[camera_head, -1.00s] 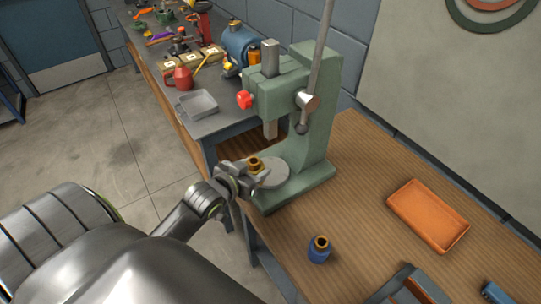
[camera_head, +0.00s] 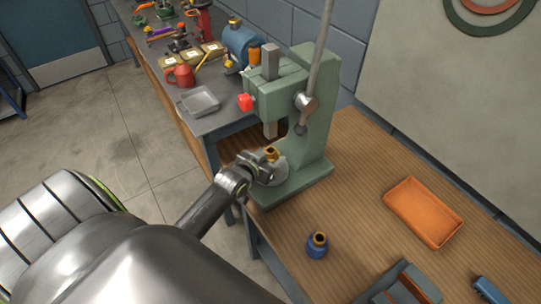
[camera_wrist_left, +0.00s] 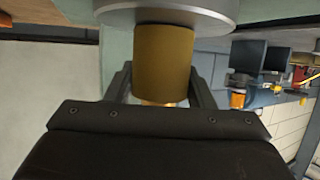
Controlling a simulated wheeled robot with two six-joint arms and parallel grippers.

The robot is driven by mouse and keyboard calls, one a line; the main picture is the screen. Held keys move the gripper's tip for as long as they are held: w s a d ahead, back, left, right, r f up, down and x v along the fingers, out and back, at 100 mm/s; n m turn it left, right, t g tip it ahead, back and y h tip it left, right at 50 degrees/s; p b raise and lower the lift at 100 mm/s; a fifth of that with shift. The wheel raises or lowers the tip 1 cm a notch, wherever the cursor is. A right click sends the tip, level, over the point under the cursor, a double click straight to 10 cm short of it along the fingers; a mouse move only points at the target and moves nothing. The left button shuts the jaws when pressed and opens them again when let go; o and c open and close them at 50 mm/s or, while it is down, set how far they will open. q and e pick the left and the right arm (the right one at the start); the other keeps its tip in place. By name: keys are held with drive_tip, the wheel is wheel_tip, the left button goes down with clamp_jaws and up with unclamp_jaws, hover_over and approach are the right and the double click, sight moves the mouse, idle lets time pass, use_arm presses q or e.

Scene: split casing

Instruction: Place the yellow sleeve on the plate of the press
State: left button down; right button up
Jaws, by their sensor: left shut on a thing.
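The yellow sleeve (camera_head: 271,152), a brass-coloured ring, is held upright in my left gripper (camera_head: 267,160), which is shut on it. In the head view it is over the round grey plate (camera_head: 273,176) at the foot of the green press (camera_head: 315,135). The gripper hides part of the plate. My right gripper is not in view.
The press ram (camera_head: 270,129) hangs above the plate, with a long lever (camera_head: 320,55) beside it. A blue cylinder with a brass top (camera_head: 317,246) and an orange tray (camera_head: 423,211) stand on the wooden bench. Bench room between press and tray is clear.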

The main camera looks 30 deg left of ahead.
use_arm(q)
drive_tip(key=shift+r, duration=0.1)
drive_tip(key=c, duration=0.7)
unclamp_jaws()
drive_tip(key=shift+f, duration=0.2)
drive_tip(key=shift+o, duration=0.2)
drive_tip(key=shift+r, duration=0.15)
drive_tip(key=b+v, duration=0.1)
drive_tip(key=v, duration=1.1)
drive_tip(key=shift+b, duration=0.35)
drive_tip(key=shift+s, duration=0.1)
